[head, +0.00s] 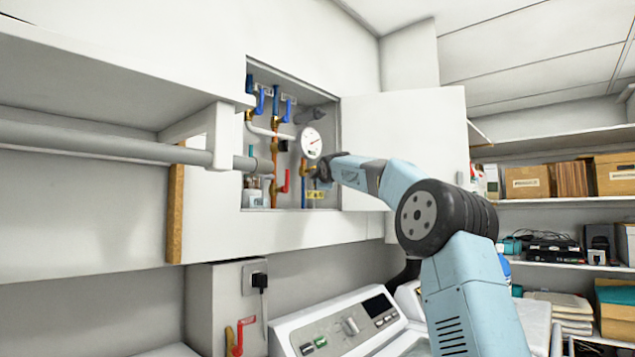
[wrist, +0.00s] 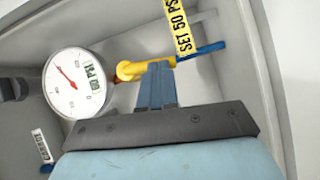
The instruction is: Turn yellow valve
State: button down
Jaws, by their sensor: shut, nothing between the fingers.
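The yellow valve (wrist: 130,70) is in the wrist view, just beside the pressure gauge (wrist: 75,82). Its yellow handle reaches toward the blue pipe. My gripper (wrist: 159,68) is shut and empty, with its fingertips right at the handle. The fingers overlap part of the handle in the picture, and I cannot tell whether they touch it. In the head view my gripper (head: 322,172) is inside the open wall cabinet, just below the gauge (head: 312,142), and it hides most of the valve. A yellow tag reading SET 50 PSI (wrist: 183,28) hangs beside the handle.
The cabinet also holds blue-handled valves (head: 261,100), a red-handled valve (head: 284,181) and several pipes. Its open door (head: 410,140) stands to the right, behind my arm. A grey horizontal pipe (head: 100,143) runs at left. A washing machine (head: 345,325) stands below.

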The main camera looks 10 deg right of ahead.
jog(key=shift+w+d+f+n+t, duration=0.1)
jog(key=shift+w+d+n+t, duration=0.2)
jog(key=shift+w+n, duration=0.15)
jog(key=s, duration=1.4)
jog(key=shift+d, duration=0.3)
jog(key=shift+s, duration=0.1)
